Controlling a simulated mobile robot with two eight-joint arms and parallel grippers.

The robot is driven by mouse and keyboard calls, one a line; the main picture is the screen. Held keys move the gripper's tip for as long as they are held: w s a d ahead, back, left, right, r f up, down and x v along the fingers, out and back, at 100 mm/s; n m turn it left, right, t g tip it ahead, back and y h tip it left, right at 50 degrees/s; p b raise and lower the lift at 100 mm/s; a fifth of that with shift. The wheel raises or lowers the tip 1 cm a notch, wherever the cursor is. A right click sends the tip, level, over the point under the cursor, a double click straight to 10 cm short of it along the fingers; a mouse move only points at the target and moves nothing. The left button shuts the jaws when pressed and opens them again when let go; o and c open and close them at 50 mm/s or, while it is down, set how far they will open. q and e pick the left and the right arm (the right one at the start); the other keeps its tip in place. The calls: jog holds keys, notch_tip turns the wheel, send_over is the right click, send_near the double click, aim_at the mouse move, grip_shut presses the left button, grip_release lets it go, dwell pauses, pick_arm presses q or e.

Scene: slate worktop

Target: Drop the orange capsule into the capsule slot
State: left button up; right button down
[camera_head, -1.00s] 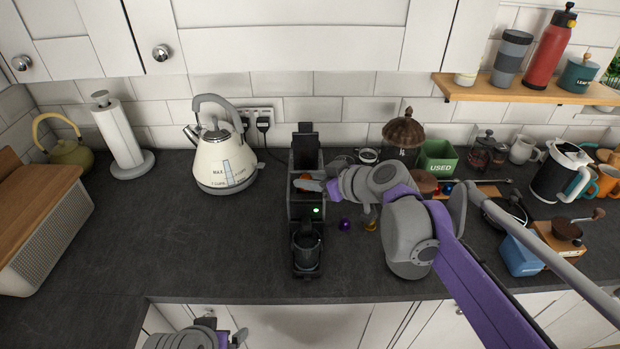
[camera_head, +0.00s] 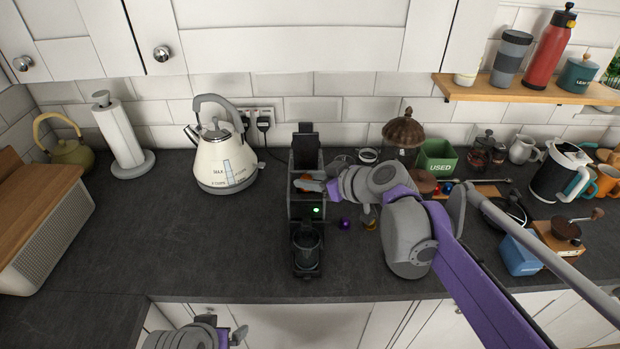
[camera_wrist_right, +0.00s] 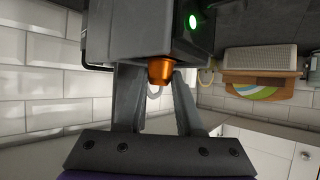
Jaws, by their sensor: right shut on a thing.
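The orange capsule (camera_head: 309,184) is at the upper part of the dark coffee machine (camera_head: 293,210), whose lid stands raised behind it. My right gripper (camera_head: 318,186) reaches in from the right and is shut on the capsule. In the right wrist view the capsule (camera_wrist_right: 160,70) sits between the two fingertips (camera_wrist_right: 160,78), close against the machine body (camera_wrist_right: 130,35). The slot itself is hidden, so I cannot tell how far in the capsule is. A green light (camera_head: 316,210) glows on the machine. My left gripper (camera_head: 238,336) shows only partly at the bottom edge.
A dark cup (camera_head: 306,250) stands at the machine's front. A purple capsule (camera_head: 345,224) and a gold one (camera_head: 370,225) lie right of it, near my right arm. A cream kettle (camera_head: 222,160) stands left. The worktop at left front is clear.

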pick_arm(q)
jog(key=shift+w+r, duration=0.1)
pick_arm(e)
jog(key=shift+f, duration=0.15)
jog(key=shift+c, duration=2.4)
grip_release()
jog(key=shift+r+p, duration=0.45)
jog(key=shift+r, duration=0.15)
notch_tip(320, 180, up, 3)
jog(key=shift+w+r+p, duration=0.1)
jog(key=shift+w+p, duration=0.05)
jog(key=shift+p, duration=0.85)
jog(key=shift+r, duration=0.8)
pick_arm(q)
jog(key=shift+t, duration=0.3)
jog(key=w+r, duration=0.1)
jog(key=r, duration=0.2)
jog(key=w+r, duration=0.1)
jog(key=shift+w+r, duration=0.3)
